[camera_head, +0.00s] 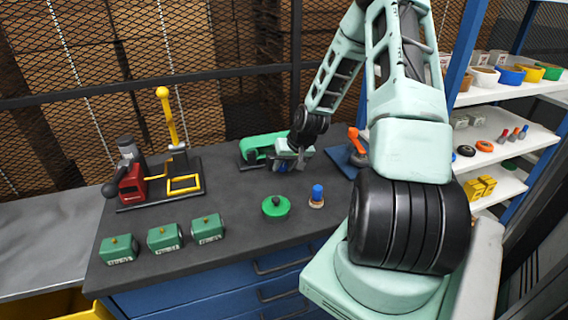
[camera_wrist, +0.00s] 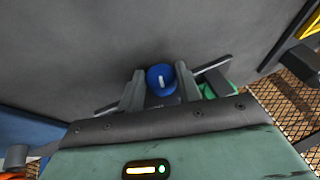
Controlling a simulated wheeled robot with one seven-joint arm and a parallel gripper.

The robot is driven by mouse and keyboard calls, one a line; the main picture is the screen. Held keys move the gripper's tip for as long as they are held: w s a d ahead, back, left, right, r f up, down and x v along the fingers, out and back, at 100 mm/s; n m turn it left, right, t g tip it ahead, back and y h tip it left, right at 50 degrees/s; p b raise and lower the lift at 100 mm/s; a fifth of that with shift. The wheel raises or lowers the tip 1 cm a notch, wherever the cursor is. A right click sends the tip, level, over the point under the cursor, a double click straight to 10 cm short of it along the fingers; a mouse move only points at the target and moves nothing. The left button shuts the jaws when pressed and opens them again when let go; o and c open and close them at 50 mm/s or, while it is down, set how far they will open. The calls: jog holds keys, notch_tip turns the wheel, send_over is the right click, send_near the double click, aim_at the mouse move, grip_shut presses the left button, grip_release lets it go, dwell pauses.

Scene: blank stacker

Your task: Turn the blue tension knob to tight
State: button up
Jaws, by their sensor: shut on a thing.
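The blue tension knob (camera_wrist: 161,78) shows in the wrist view as a round blue cap with a pale pointer line. My gripper (camera_wrist: 160,88) is shut on it, with one grey finger on each side. Part of the green machine (camera_wrist: 208,92) shows behind the right finger. In the head view my gripper (camera_head: 289,163) is at the front right of the green machine (camera_head: 262,143) at the back of the bench. There my gripper mostly hides the knob, and I cannot read any tight mark.
A blue-topped peg (camera_head: 317,194) and a green disc (camera_head: 276,206) stand in front of my gripper. Several green boxes (camera_head: 165,237) line the left front. An orange-handled tool (camera_head: 356,140) is right, before the shelves (camera_head: 495,150).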

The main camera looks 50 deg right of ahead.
jog(key=shift+s+f, duration=0.1)
jog(key=shift+s, duration=0.05)
jog(key=o, duration=1)
jog(key=shift+r, duration=0.2)
jog(key=p+v, duration=0.2)
jog(key=v, duration=1.5)
jog(key=shift+s, duration=0.15)
jog(key=shift+d, duration=0.1)
